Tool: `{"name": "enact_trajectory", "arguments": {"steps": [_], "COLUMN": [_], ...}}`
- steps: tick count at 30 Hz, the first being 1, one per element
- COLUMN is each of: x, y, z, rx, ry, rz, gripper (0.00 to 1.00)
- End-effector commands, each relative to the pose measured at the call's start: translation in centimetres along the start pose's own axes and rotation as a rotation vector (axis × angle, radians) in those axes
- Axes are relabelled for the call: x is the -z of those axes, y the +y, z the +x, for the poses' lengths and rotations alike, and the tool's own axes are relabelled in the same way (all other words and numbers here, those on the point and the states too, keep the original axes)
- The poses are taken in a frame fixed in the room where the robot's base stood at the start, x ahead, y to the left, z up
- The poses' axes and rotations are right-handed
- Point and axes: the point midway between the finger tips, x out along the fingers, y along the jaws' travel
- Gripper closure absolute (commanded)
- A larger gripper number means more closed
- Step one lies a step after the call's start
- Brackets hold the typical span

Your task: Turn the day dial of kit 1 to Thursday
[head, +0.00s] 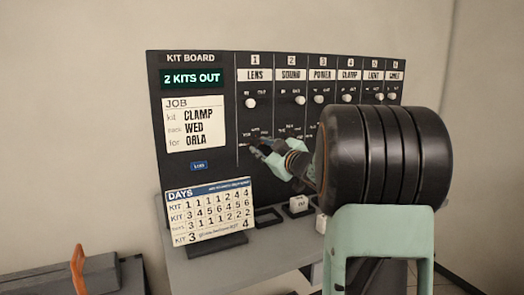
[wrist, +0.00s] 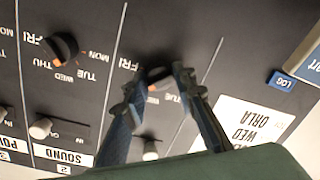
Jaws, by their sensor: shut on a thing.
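The kit board (head: 210,110) stands upright with numbered columns, and column 1 is labelled LENS (head: 255,75). My gripper (head: 258,147) reaches the lower part of column 1. In the wrist view, where the lettering is upside down, its fingers (wrist: 156,84) are closed around the black day dial of kit 1 (wrist: 158,74). An orange mark shows on that dial's edge. FRI and TUE show near it, but the fingers hide other day words, so I cannot tell which day it points to. The kit 2 day dial (wrist: 62,46) is beside it, untouched.
The job card (head: 194,124) reads CLAMP, WED, ORLA. A blue LOG button (head: 199,166) is below it. A DAYS card (head: 209,212) stands on the ledge. White switch knobs (head: 300,100) line the board above the dials. An orange handle (head: 78,270) stands at lower left.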

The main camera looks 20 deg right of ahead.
Motion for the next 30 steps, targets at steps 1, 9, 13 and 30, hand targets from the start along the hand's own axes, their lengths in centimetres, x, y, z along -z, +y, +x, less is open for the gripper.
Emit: {"name": "enact_trajectory", "arguments": {"steps": [1,9,13,30], "x": [0.07,0.12,0.13,0.13], "y": [0.1,0.15,0.16,0.16], "z": [-0.01,-0.02,-0.02,-0.88], "rx": [-0.002,-0.002,-0.003,-0.003], "ry": [0.001,0.001,0.001,0.001], "rz": [-0.006,-0.012,-0.012,-0.011], "gripper": [0.99,0.99,0.99,0.58]}}
